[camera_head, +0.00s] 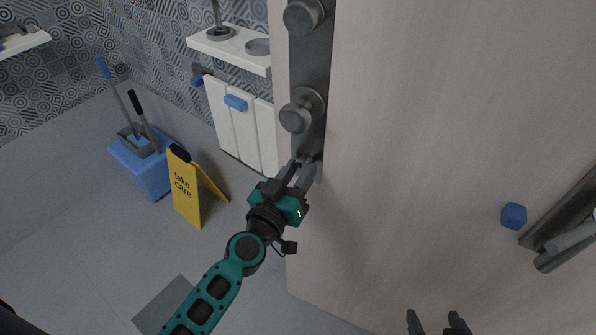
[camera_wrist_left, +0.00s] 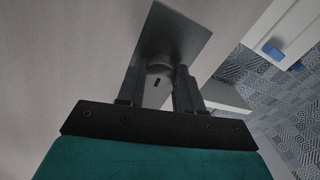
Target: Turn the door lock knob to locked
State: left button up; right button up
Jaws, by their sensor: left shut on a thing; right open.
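A pale wooden door (camera_head: 430,120) carries a dark metal plate (camera_head: 310,75) along its left edge. Two round grey knobs, an upper one (camera_head: 303,15) and a lower one (camera_head: 300,112), stick out of the plate. My left gripper (camera_head: 305,170) is at the plate's bottom end, below both round knobs. In the left wrist view its fingers (camera_wrist_left: 158,88) are shut around a small lock knob (camera_wrist_left: 158,70) on the plate (camera_wrist_left: 178,35); a short dark slot shows on it. My right gripper (camera_head: 437,318) is open and empty at the bottom edge, only its fingertips showing.
A door handle (camera_head: 567,240) and a small blue block (camera_head: 513,215) are on the door at right. A white shelf (camera_head: 228,48) is above. Grey floor lies between.

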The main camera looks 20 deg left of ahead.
pick_arm(q)
jog(key=n, duration=0.3)
jog(key=shift+n, duration=0.4)
jog(key=n+p, duration=0.1)
jog(key=n, duration=0.3)
jog(key=shift+n, duration=0.3)
jog(key=n, duration=0.4)
jog(key=shift+r+n, duration=0.1)
jog(key=shift+n, duration=2.3)
jog(key=o, duration=1)
jog(key=shift+o, duration=0.2)
jog(key=shift+s, duration=0.1)
